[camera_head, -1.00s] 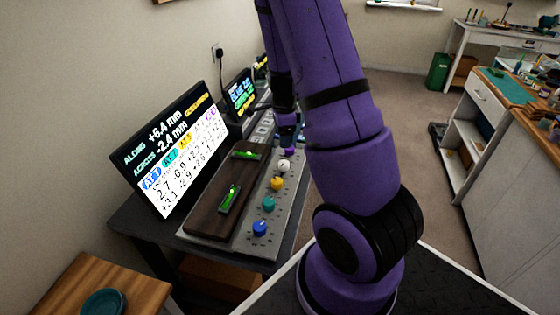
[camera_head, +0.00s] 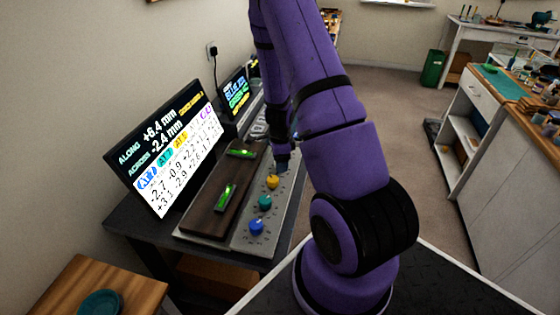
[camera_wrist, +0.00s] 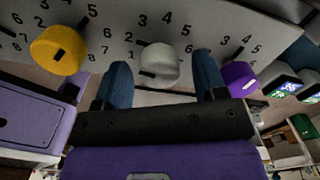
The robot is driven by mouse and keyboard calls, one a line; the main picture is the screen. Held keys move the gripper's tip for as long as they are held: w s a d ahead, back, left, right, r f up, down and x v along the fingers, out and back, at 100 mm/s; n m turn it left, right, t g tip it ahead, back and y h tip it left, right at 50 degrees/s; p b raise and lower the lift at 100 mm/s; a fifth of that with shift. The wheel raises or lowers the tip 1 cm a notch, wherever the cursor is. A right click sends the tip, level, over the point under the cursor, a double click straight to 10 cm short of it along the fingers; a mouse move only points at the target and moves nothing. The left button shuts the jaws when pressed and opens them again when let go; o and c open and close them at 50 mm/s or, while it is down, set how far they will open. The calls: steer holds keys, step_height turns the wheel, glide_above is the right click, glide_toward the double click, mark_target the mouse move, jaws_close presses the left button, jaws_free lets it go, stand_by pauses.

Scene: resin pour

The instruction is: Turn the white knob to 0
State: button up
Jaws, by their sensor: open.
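The white knob (camera_wrist: 158,63) sits on the grey panel, between numbers printed around it in the wrist view. A dark mark shows on its rim. My gripper (camera_wrist: 160,70) is open, with one blue fingertip on each side of the knob; I cannot tell whether either touches it. In the head view my gripper (camera_head: 282,166) is over the panel behind the yellow knob and hides the white one. The yellow knob (camera_wrist: 58,50) is left of it in the wrist view and the purple knob (camera_wrist: 238,78) right.
The teal knob (camera_head: 265,202) and blue knob (camera_head: 257,227) stand nearer on the panel (camera_head: 243,240). A wooden board (camera_head: 205,215) with two green levels lies beside them. A large screen (camera_head: 165,150) reads "ALONG +6.4 mm, ACROSS -2.4 mm". A smaller screen (camera_head: 236,95) stands behind.

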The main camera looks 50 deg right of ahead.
steer(key=shift+f, duration=0.1)
steer(key=c, duration=0.9)
steer(key=shift+n, duration=0.4)
steer(key=n, duration=0.3)
steer(key=shift+n, duration=0.4)
steer(key=n, duration=0.3)
steer(key=shift+n, duration=0.3)
steer(key=n, duration=0.4)
steer(key=shift+w, duration=0.1)
steer(key=shift+n, duration=1.9)
